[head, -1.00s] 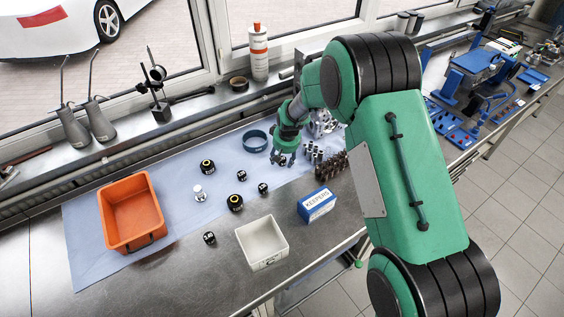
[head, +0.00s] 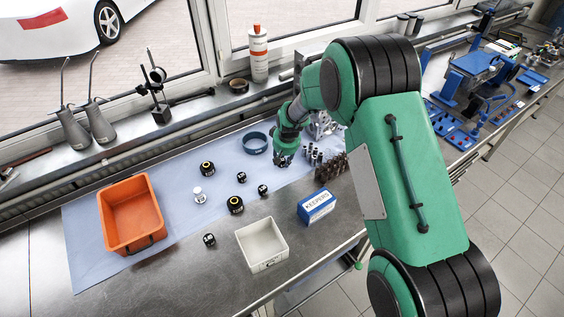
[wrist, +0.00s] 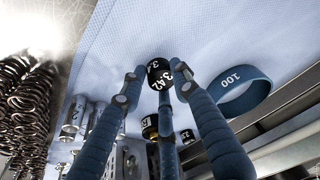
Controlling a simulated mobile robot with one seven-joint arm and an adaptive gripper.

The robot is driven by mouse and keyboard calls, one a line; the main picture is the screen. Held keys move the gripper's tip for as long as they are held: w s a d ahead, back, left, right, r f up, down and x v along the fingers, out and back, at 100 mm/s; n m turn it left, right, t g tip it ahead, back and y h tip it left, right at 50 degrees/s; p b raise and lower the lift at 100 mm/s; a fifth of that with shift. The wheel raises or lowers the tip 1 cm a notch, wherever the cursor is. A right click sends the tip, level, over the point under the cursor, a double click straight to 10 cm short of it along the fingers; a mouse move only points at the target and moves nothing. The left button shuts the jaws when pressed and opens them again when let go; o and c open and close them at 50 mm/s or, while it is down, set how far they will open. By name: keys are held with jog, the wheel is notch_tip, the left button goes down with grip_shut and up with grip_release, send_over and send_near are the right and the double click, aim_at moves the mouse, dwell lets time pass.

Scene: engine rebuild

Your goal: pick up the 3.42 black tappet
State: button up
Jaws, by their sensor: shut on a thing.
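The black tappet marked 3.42 (wrist: 158,76) is in the wrist view, its white number facing the camera. The blue-grey fingers of my gripper (wrist: 157,84) stand around it and are shut on it, over the pale blue mat (wrist: 190,35). In the head view my gripper (head: 284,160) is low over the right part of the mat. The fingers hide the held tappet there. I cannot tell whether it touches the mat.
Other black tappets (head: 241,177) lie left of my gripper, and yellow-marked black parts (head: 236,204) near them. A blue ring (head: 255,143) is close behind. Valve springs (head: 331,168) stand close right. An orange bin (head: 133,214), white tray (head: 263,244) and KEEPERS box (head: 317,206) sit further off.

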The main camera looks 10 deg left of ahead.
jog(key=shift+r, duration=0.8)
notch_tip(320, 180, up, 2)
jog(key=shift+r, duration=0.1)
jog(key=s+d, duration=0.2)
jog(key=s, duration=0.2)
jog(key=s+d, duration=0.2)
jog(key=s, duration=0.3)
jog(key=s+d+r, duration=0.1)
jog(key=s+d, duration=0.2)
jog(key=s, duration=0.2)
jog(key=shift+s+r, duration=0.1)
jog(key=shift+s, duration=0.1)
